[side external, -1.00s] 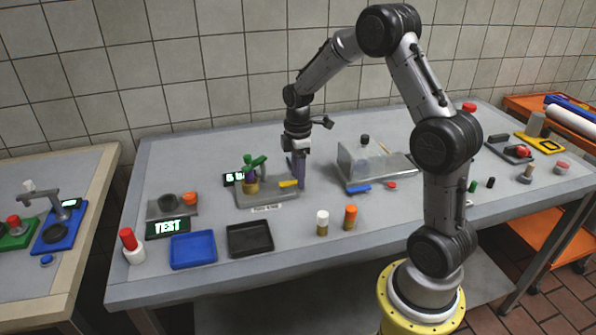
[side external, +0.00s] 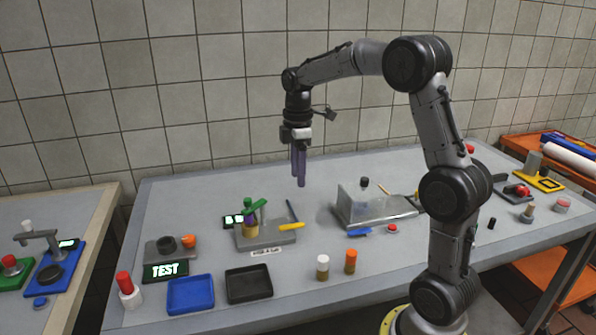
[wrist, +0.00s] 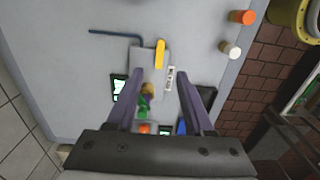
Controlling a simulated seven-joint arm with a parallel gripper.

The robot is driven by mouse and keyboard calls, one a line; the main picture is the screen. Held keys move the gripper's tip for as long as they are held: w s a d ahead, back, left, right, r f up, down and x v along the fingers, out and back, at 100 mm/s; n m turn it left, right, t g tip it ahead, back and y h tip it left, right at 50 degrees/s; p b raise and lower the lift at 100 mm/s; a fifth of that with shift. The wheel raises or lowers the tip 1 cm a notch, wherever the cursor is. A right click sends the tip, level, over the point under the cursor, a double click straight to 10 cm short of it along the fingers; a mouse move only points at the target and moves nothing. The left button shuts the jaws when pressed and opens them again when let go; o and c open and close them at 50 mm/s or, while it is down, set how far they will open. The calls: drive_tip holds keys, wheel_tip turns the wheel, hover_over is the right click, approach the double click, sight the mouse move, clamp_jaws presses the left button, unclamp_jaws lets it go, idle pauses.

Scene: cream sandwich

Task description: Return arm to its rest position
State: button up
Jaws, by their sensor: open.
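My gripper (side external: 299,166) hangs above the table, fingers pointing down. In the wrist view my gripper (wrist: 160,72) has its two purple fingers well apart with nothing between their tips, so it is open and empty. Below and left of it in the side view is a grey fixture (side external: 268,238) with a green clamp (side external: 255,208), a yellow handle (side external: 291,226) and a label at its front. The fixture also shows in the wrist view (wrist: 143,57), beyond the fingers. The gripper touches nothing.
A blue tray (side external: 191,294) and black tray (side external: 249,284) lie at the front left. White-capped (side external: 322,267) and orange-capped (side external: 350,261) vials stand at the front edge. A TEST display (side external: 165,270) is at left. The back of the table is clear.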

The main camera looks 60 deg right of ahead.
drive_tip(key=s+a+r+t, duration=0.4)
drive_tip(key=s+a+r, duration=0.6)
drive_tip(key=a, duration=0.3)
drive_tip(key=s+a+f+m+t, duration=0.1)
drive_tip(key=s+a+f+m, duration=0.3)
drive_tip(key=s+f+m, duration=0.3)
drive_tip(key=s+m, duration=0.2)
drive_tip(key=s, duration=0.2)
drive_tip(key=shift+f+t, duration=0.2)
drive_tip(key=shift+t, duration=0.1)
